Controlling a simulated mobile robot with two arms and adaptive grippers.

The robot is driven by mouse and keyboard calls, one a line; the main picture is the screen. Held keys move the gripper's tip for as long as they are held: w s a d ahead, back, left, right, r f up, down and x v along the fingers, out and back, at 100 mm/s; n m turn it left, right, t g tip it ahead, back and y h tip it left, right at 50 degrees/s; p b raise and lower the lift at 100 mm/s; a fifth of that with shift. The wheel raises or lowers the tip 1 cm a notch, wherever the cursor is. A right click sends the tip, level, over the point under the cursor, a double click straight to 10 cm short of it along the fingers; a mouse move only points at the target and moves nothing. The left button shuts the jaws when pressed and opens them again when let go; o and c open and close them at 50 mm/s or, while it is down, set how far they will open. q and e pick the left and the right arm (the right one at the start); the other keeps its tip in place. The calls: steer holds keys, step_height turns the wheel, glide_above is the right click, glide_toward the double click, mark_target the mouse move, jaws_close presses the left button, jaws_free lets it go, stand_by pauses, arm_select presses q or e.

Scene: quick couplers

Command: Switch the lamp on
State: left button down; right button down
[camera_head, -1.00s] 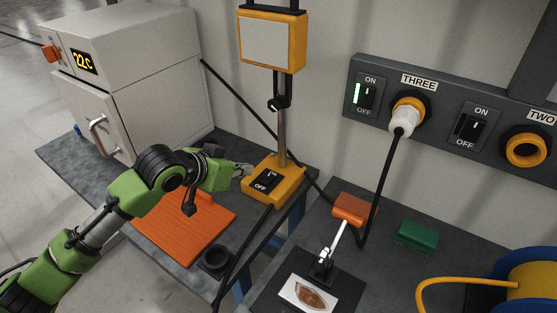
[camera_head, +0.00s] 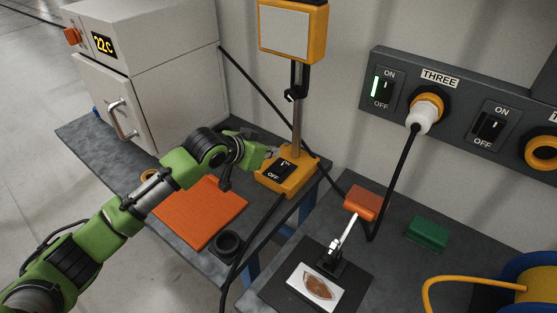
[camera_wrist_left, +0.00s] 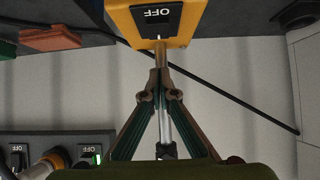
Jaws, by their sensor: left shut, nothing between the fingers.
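The lamp has a pale flat panel (camera_head: 291,32) in an orange frame on a metal post. Its orange base (camera_head: 298,180) stands on the left table. A black rocker switch (camera_head: 278,171) marked OFF is on the base; the panel looks unlit. My left gripper (camera_head: 271,151) is shut and empty, with its tips close beside the switch at the base's left rear. In the left wrist view the shut fingers (camera_wrist_left: 160,70) point at the base (camera_wrist_left: 190,22) and its switch (camera_wrist_left: 157,14). I cannot tell whether they touch it. My right gripper is out of view.
A grey oven (camera_head: 150,75) reading 22C stands at the left. Black cables run near the base.

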mark_target(278, 169)
arm_select(q)
steer(key=x, duration=0.2)
steer(key=shift+w+d+f, duration=0.25)
step_height(278, 169, down, 3)
steer(key=shift+w+d+r+p, duration=0.1)
steer(key=shift+w+r+p, duration=0.1)
steer(key=shift+p, duration=0.15)
steer(key=shift+f, duration=0.8)
steer(key=shift+w+r+p, duration=0.1)
steer(key=shift+r+p, duration=0.05)
steer(key=shift+p, duration=0.4)
steer(key=shift+g+p, duration=0.3)
steer(key=shift+w+d+f, duration=0.1)
steer(key=shift+d+f, duration=0.05)
steer(key=shift+f, duration=0.25)
